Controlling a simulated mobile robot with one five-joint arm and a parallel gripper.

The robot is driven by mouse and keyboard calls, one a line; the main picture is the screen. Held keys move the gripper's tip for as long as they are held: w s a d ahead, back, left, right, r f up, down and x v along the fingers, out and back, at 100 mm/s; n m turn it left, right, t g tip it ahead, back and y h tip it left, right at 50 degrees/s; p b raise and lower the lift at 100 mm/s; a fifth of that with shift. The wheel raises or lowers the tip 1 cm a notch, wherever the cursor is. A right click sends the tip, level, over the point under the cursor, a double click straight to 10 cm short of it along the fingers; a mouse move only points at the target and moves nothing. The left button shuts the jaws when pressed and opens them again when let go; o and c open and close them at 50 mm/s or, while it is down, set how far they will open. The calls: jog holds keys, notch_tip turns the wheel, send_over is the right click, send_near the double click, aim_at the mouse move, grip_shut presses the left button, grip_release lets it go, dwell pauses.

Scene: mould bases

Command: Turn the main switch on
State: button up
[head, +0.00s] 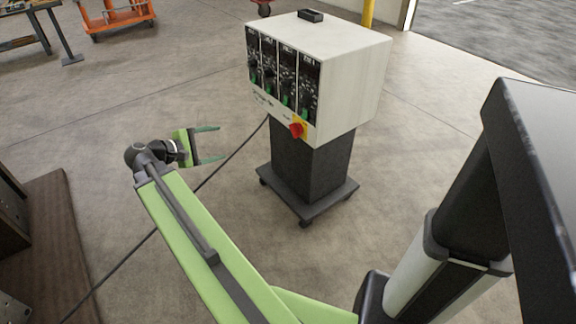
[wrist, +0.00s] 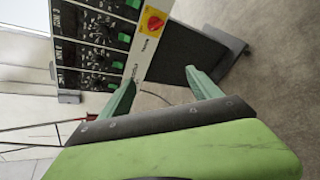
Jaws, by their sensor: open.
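The main switch (head: 297,129) is a red knob on a yellow plate at the lower right corner of the front panel of a white control box (head: 345,85). In the wrist view the main switch (wrist: 153,21) shows at the top, above and between the fingertips, with its red handle tilted across the yellow plate. My gripper (head: 213,144) is open and empty, to the left of the box and apart from it. In the wrist view my gripper (wrist: 161,78) has its two green fingers spread, pointing toward the box's lower edge.
The box stands on a dark pedestal (head: 310,160) with a wheeled base (head: 310,197). Its front has several black modules with green knobs (head: 285,100). A black cable (head: 235,155) runs across the floor. An orange cart (head: 117,17) stands far back.

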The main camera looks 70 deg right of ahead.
jog(key=s+d+f+g+h+b, duration=0.2)
jog(key=s+d+f+g+b, duration=0.2)
jog(key=s+d+f+b, duration=0.5)
jog(key=b, duration=0.3)
send_near(291, 131)
jog(key=shift+n+h, duration=0.3)
jog(key=x, duration=0.9)
jog(key=shift+s+a+f, duration=0.15)
jog(key=shift+s+f, duration=0.05)
